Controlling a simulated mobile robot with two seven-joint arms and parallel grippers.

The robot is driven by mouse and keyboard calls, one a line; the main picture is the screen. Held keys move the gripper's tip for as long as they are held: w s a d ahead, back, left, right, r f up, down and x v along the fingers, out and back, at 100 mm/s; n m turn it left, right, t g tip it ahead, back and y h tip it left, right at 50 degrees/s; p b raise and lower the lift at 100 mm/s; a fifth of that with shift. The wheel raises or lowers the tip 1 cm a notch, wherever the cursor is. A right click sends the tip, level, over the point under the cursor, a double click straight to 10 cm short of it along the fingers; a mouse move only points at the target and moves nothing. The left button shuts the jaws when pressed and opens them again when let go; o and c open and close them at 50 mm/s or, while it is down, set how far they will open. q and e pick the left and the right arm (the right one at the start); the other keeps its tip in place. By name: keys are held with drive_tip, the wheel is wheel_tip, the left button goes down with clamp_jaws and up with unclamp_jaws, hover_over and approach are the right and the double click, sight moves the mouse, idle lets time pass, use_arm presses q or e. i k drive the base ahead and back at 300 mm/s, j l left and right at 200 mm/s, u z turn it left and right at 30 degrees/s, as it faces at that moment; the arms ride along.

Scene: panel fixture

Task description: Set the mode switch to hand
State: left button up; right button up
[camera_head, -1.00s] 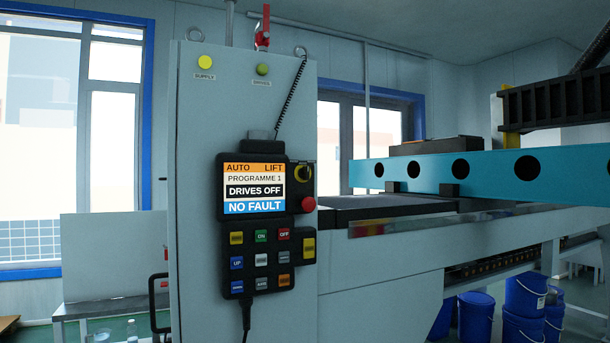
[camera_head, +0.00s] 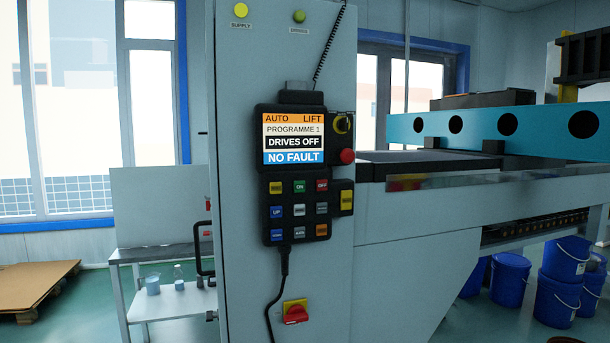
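The control pendant (camera_head: 293,220) hangs on the front of a grey cabinet (camera_head: 236,200). Its screen (camera_head: 293,139) reads AUTO, LIFT, PROGRAMME 1, DRIVES OFF and NO FAULT. Neither of my grippers is in view.
A red-and-yellow rotary handle (camera_head: 295,313) sits low on the cabinet, near the pendant's cable (camera_head: 270,300). A black door handle (camera_head: 203,250) is at its left edge. A blue beam machine (camera_head: 480,124) and blue buckets (camera_head: 510,275) stand right; a side table (camera_head: 150,255) stands left.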

sight(342, 124)
drive_tip(key=i+j+z, duration=0.65)
drive_tip(key=i+j, duration=0.2)
drive_tip(key=j, duration=0.15)
